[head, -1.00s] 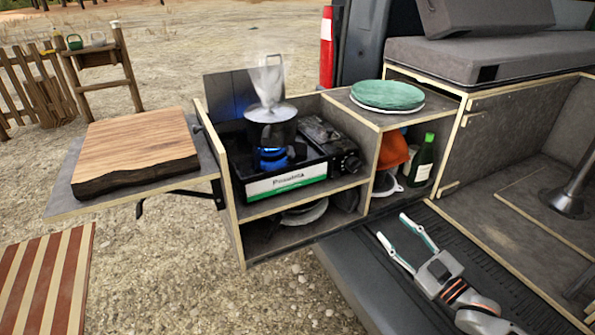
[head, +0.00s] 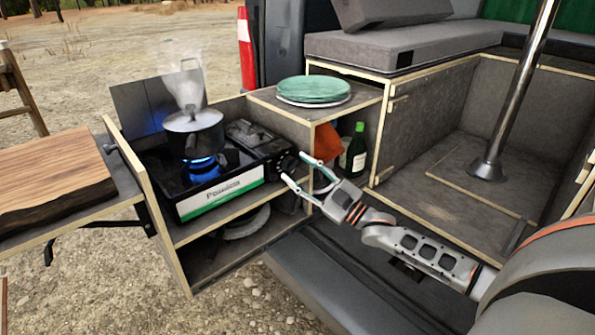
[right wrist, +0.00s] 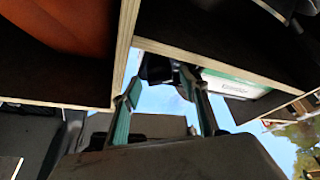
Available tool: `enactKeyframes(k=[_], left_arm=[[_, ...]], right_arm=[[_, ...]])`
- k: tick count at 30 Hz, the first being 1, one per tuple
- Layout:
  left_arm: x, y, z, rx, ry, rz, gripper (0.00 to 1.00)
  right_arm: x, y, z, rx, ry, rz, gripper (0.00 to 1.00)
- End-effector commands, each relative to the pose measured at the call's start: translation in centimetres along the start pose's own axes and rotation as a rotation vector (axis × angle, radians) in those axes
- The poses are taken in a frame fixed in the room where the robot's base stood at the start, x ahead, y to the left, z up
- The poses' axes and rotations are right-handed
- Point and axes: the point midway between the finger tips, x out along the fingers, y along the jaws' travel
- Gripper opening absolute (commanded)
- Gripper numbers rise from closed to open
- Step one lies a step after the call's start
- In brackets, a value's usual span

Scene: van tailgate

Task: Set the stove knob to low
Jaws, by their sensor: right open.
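The black camp stove (head: 222,193) with a green and white front label sits in the drawer unit, left of my right gripper in the head view. Its dark knob (head: 285,162) is at the right end of the stove front, partly hidden by the fingers. A blue flame (head: 203,166) burns under a steaming pot (head: 193,122). My right gripper (head: 291,168) is open, its fingertips close to the knob; I cannot tell whether they touch it. In the right wrist view, a dark part of the stove (right wrist: 156,68) shows beyond the open fingers (right wrist: 160,88). My left gripper is not in view.
Green plates (head: 313,88) lie on the shelf top above the gripper. A green bottle (head: 357,150) and an orange item (head: 327,142) stand in the compartment beside it. Wooden shelf edges (right wrist: 125,50) are close to the fingers. A wooden board (head: 50,180) lies at left.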

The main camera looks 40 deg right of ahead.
Motion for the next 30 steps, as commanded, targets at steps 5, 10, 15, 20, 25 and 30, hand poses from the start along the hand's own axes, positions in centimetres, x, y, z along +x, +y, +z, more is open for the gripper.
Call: enactKeyframes(k=[5,10,15,20,25,30], left_arm=[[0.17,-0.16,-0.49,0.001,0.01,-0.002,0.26],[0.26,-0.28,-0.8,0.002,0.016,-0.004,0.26],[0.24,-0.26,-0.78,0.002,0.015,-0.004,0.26],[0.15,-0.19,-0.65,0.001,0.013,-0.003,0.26],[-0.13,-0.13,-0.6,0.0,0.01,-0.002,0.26],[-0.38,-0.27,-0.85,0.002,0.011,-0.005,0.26]], right_arm=[[0.44,-0.02,0.03,0.0,-0.001,0.0,0.44],[0.43,-0.01,0.02,0.0,-0.001,0.0,0.44],[0.42,-0.01,0.02,0.0,-0.001,0.0,0.06],[0.42,-0.01,0.01,0.002,-0.001,0.0,0.06],[0.46,0.03,-0.08,0.024,0.0,0.011,0.06],[0.57,0.08,-0.28,0.089,0.002,0.039,0.06]])
